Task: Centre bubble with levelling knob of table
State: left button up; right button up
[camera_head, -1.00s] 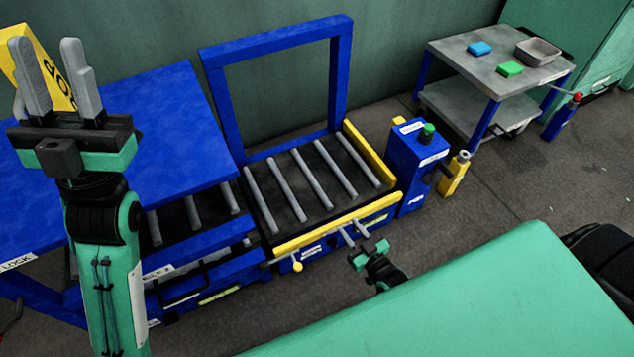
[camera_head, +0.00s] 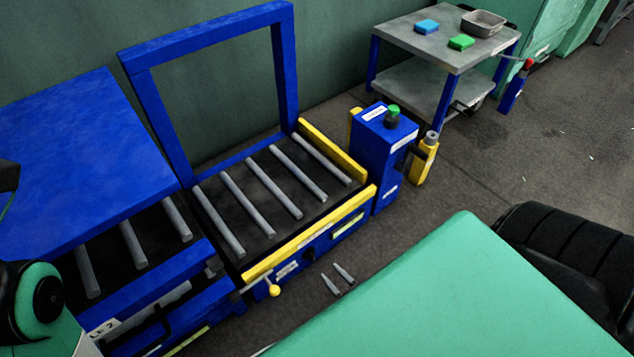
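A roller table (camera_head: 262,193) with a blue frame and a yellow front rail stands left of centre. A yellow ball knob (camera_head: 274,290) on a thin rod sticks out at its front left corner. A narrow yellow-green strip (camera_head: 348,223) is on its front face; I cannot make out a bubble. My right gripper (camera_head: 337,279) shows as two grey fingertips, apart and empty, in front of the table and right of the ball knob. Its palm is hidden behind my green body. My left arm is at the left edge; its gripper's fingers are out of view.
A blue box (camera_head: 385,150) with a green knob (camera_head: 393,115) stands right of the roller table, beside a yellow post (camera_head: 424,160). A blue-topped press (camera_head: 85,150) adjoins on the left. A grey cart (camera_head: 440,38) stands behind.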

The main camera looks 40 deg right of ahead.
aim_at(314, 259)
jog(key=w+f+b, duration=0.1)
jog(key=w, duration=0.1)
jog(key=w+f+b, duration=0.1)
jog(key=w, duration=0.1)
jog(key=w+f+b, duration=0.1)
jog(key=w+b, duration=0.1)
jog(key=shift+a+f, duration=0.2)
jog(key=shift+a, duration=0.05)
jog(key=shift+w+r+b, duration=0.15)
jog(key=shift+w+b, duration=0.15)
jog(key=shift+w, duration=0.45)
jog(key=shift+c, duration=0.2)
grip_shut()
